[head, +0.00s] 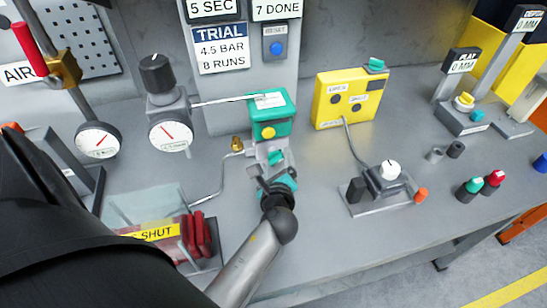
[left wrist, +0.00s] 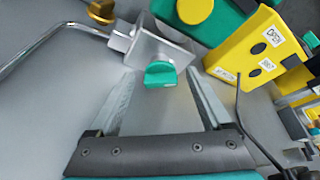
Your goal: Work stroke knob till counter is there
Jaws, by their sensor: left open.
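The counter (head: 277,9) at the top of the grey panel reads 7 DONE. A card (head: 221,49) beside it reads TRIAL, 4.5 BAR, 8 RUNS. A small teal knob (head: 276,157) sits on the metal block below the teal actuator (head: 270,112); I see no label naming it as the stroke knob. My left gripper (head: 270,172) is at this knob. In the left wrist view the teal knob (left wrist: 160,74) shows between the tips of my open left gripper (left wrist: 162,80), with a gap on both sides. My right gripper is out of view.
A yellow box (head: 350,97) and a white-knobbed device (head: 386,176) stand to the right. Gauges (head: 170,132) and a clear-covered box (head: 155,212) marked SHUT stand left. A bent metal pipe (head: 213,182) runs close to my gripper.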

